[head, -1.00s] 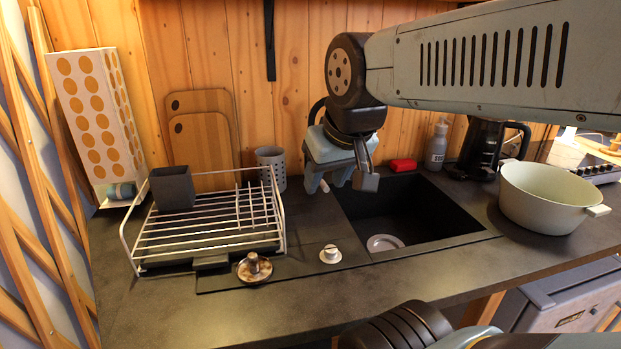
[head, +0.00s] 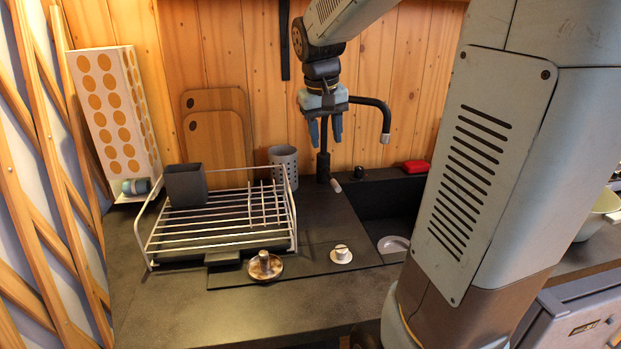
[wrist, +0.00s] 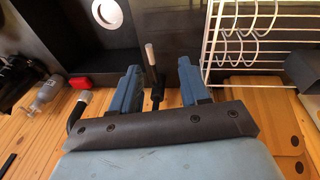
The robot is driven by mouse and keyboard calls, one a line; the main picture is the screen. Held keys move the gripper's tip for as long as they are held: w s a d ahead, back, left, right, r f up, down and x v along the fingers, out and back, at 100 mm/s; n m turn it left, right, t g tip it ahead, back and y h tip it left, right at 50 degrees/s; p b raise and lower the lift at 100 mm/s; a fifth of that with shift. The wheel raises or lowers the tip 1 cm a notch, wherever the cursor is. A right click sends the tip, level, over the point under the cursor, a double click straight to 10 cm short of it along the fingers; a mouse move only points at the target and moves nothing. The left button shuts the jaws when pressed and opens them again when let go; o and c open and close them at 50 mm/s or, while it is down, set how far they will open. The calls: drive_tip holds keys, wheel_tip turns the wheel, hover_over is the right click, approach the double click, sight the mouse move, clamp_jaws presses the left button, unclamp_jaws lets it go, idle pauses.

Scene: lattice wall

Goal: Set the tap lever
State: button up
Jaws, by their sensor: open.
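The black tap (head: 323,166) stands behind the sink's left edge, its spout (head: 384,125) arching right. Its lever (head: 336,186) has a pale tip low at the tap's front; in the wrist view the lever (wrist: 150,55) points away from my gripper. My gripper (head: 325,140) is open, pointing down over the tap's upper part. In the wrist view the tap body shows between the fingers of my gripper (wrist: 158,78), with no visible grip on it. The fingers hide part of the tap, and contact cannot be told.
A dish rack (head: 215,225) stands left, with a grey utensil holder (head: 284,165) behind it. A small cup (head: 341,254) and a brown dish (head: 265,268) sit in front. The black sink (head: 365,210) is right, partly hidden by my arm. A red sponge (head: 415,167) lies behind it.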

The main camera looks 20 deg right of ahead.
drive_tip(key=g, duration=0.2)
approach(335, 183)
drive_tip(key=shift+m, duration=0.3)
drive_tip(key=f, duration=0.5)
drive_tip(key=d+f, duration=0.1)
drive_tip(key=f, duration=0.2)
drive_tip(key=shift+s+d+f, duration=0.15)
drive_tip(key=shift+s+f, duration=0.1)
drive_tip(key=shift+f, duration=0.15)
clamp_jaws()
